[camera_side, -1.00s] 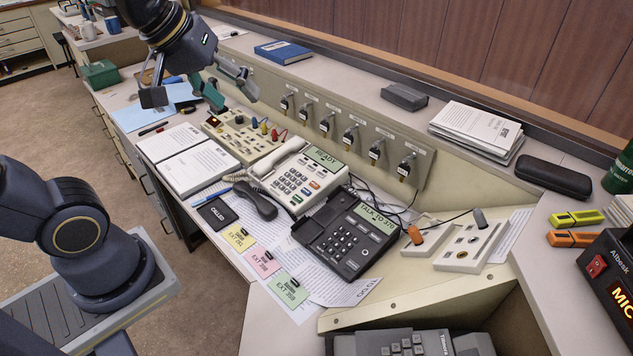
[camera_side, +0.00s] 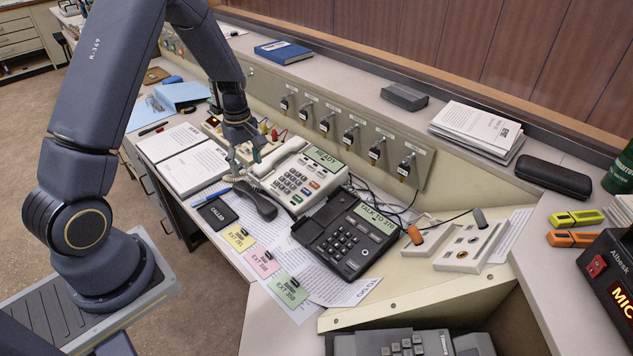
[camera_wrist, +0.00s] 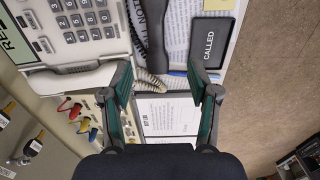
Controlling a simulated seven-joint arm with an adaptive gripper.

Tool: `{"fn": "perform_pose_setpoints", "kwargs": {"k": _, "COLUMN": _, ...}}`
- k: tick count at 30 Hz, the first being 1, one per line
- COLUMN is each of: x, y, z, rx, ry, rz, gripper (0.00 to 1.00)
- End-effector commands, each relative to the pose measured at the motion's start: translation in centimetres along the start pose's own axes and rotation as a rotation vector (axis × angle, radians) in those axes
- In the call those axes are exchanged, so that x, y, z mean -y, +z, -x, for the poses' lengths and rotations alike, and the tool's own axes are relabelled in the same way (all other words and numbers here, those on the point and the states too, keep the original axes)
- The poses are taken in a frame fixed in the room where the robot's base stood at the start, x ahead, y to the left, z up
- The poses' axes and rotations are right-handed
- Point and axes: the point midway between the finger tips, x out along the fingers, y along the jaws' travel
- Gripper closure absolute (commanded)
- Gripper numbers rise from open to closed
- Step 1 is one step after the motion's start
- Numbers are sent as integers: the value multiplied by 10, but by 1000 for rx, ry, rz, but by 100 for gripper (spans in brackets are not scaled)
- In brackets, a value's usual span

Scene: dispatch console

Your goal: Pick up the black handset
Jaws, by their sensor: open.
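The black handset (camera_side: 255,202) lies on papers beside the white phone (camera_side: 305,178), between it and the dark CALLED box (camera_side: 217,213). In the wrist view the handset (camera_wrist: 155,38) stands lengthwise at the top, with a coiled cord at its lower end. My gripper (camera_side: 245,160) is low over the desk, just behind the handset in the side view. In the wrist view its two fingers (camera_wrist: 160,80) are apart with nothing gripped between them. One finger overlaps the end of the white handset (camera_wrist: 72,78); I cannot tell if they touch.
A black desk phone (camera_side: 345,240) stands to the right of the handset. White paper stacks (camera_side: 190,158) lie to the left, with a blue pen (camera_side: 212,196) near the CALLED box. A switch panel with colored plugs (camera_side: 268,130) is behind my gripper.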

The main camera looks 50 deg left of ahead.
Motion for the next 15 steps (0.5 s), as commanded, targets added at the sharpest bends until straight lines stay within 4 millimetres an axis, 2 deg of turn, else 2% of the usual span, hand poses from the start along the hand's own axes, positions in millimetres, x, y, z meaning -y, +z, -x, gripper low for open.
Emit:
{"fn": "perform_pose_setpoints", "kwargs": {"k": 1, "x": 2, "y": 0, "z": -14, "rx": 3, "ry": -7, "rz": 1, "gripper": 40}}
{"fn": "perform_pose_setpoints", "kwargs": {"k": 7, "x": 1, "y": 0, "z": -59, "rx": 3, "ry": -4, "rz": 1, "gripper": 40}}
{"fn": "perform_pose_setpoints", "kwargs": {"k": 10, "x": 0, "y": 0, "z": -74, "rx": 1, "ry": -2, "rz": 0, "gripper": 40}}
{"fn": "perform_pose_setpoints", "kwargs": {"k": 15, "x": -1, "y": 0, "z": -86, "rx": 0, "ry": 1, "rz": -1, "gripper": 40}}
